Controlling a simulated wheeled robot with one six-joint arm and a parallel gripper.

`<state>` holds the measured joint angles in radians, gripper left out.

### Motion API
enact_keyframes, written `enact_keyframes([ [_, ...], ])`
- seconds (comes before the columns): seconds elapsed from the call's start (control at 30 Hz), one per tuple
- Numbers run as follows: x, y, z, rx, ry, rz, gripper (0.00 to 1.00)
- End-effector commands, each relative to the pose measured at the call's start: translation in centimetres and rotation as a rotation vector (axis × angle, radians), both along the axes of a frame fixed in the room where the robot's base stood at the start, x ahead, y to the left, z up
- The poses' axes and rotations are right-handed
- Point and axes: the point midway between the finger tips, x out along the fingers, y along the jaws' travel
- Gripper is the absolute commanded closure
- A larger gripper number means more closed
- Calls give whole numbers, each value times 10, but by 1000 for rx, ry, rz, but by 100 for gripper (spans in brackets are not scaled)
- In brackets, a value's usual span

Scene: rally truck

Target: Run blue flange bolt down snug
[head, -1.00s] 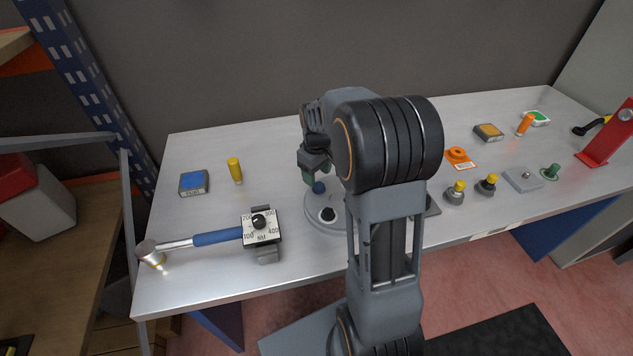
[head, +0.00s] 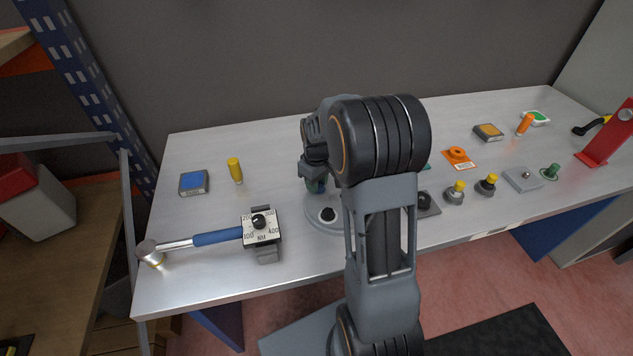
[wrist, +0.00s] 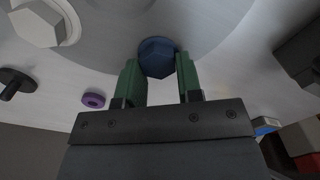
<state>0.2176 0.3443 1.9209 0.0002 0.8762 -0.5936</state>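The blue flange bolt (wrist: 157,57) shows its hex head in the wrist view, at the edge of the round grey flange (wrist: 208,28). My gripper (wrist: 158,70) has its two green fingers at the head, one on each side. The fingertips lie very close to the head's sides; I cannot tell whether they press on it. In the head view my gripper (head: 316,186) is low over the flange (head: 318,222), and the blue bolt is hidden behind it. A dark knob or bolt (head: 327,214) stands on the flange there.
Right of my arm are yellow-topped parts (head: 455,192) and an orange part (head: 458,156). A purple ring (wrist: 93,100) lies near the flange.

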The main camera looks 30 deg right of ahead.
Motion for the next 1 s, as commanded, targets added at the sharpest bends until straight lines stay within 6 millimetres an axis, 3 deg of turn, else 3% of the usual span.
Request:
enact_keyframes([
  [0.23, 0, 0, 0, 0, 0, 0, 91],
  [0.57, 0, -1, 0, 0, 1, -60, 92],
  [1.0, 0, -4, 0, 0, 1, -427, 92],
])
